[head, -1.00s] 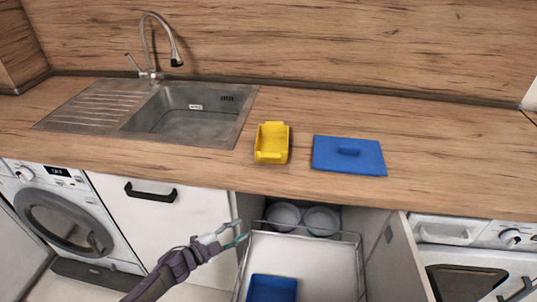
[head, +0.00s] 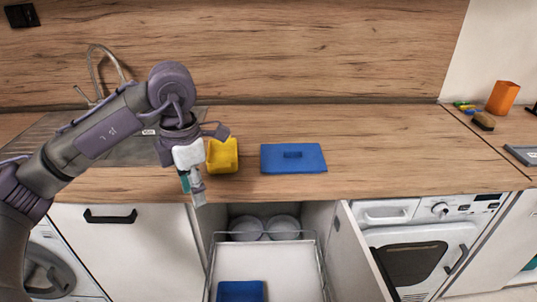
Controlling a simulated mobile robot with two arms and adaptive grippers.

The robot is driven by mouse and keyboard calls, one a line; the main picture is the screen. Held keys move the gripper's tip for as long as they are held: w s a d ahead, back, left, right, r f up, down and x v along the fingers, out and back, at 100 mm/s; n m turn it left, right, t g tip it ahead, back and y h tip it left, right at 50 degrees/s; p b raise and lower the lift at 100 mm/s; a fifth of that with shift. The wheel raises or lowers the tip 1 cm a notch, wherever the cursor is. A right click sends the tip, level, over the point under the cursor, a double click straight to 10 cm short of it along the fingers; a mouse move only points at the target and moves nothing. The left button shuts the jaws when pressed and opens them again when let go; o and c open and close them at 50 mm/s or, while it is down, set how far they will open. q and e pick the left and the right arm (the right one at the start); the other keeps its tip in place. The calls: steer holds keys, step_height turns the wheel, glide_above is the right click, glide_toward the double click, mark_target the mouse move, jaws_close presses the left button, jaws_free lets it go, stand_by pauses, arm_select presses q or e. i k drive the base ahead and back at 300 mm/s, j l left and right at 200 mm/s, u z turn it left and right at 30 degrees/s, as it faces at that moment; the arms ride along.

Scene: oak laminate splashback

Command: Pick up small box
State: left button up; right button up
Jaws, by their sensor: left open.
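A small yellow open box (head: 222,157) stands on the counter, right of the sink. My left gripper (head: 193,190) points down in front of the counter's front edge, just left of the yellow box and nearer to me. It is open, with nothing seen between its fingers, and looks apart from the box. Part of the box's left side is close behind the gripper. A blue box (head: 241,291) sits in the pulled-out drawer below, cut off by the picture's bottom edge. My right gripper is not in view.
My arm hides much of the sink.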

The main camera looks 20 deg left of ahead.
mark_target(222, 158)
steer(key=i+j+z, duration=0.15)
steer(key=j+z, duration=0.15)
steer(key=i+j+z, duration=0.1)
steer(key=j+z, duration=0.55)
steer(key=j, duration=0.15)
steer(key=i+j, duration=0.1)
steer(key=j, duration=0.5)
steer(key=j+z, duration=0.1)
steer(key=j, duration=0.55)
steer(key=i, duration=0.05)
